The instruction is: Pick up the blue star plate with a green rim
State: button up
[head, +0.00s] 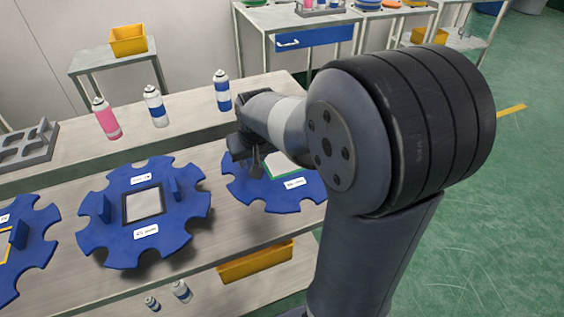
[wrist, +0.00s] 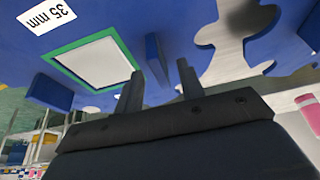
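The blue star plate with a green rim (head: 283,198) lies on the bench at the right of the row, partly hidden by my arm. In the wrist view the green rim (wrist: 60,58) frames a pale square window, beside a "35 mm" label. My gripper (head: 250,160) is over the left part of this plate. In the wrist view its two fingers (wrist: 158,88) stand apart, with an upright blue tab (wrist: 156,58) of the plate showing between them. The fingers look open; I cannot tell whether they touch the tab.
Another blue star plate (head: 110,222) with a dark-rimmed window lies to the left, and one with a yellow rim (head: 38,216) at the left edge. Pink (head: 106,118) and blue-white cans (head: 222,90) stand behind. A grey rack (head: 28,145) is at the far left.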

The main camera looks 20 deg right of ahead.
jog(key=shift+x, duration=1.15)
grip_shut()
jog(key=shift+r, duration=0.1)
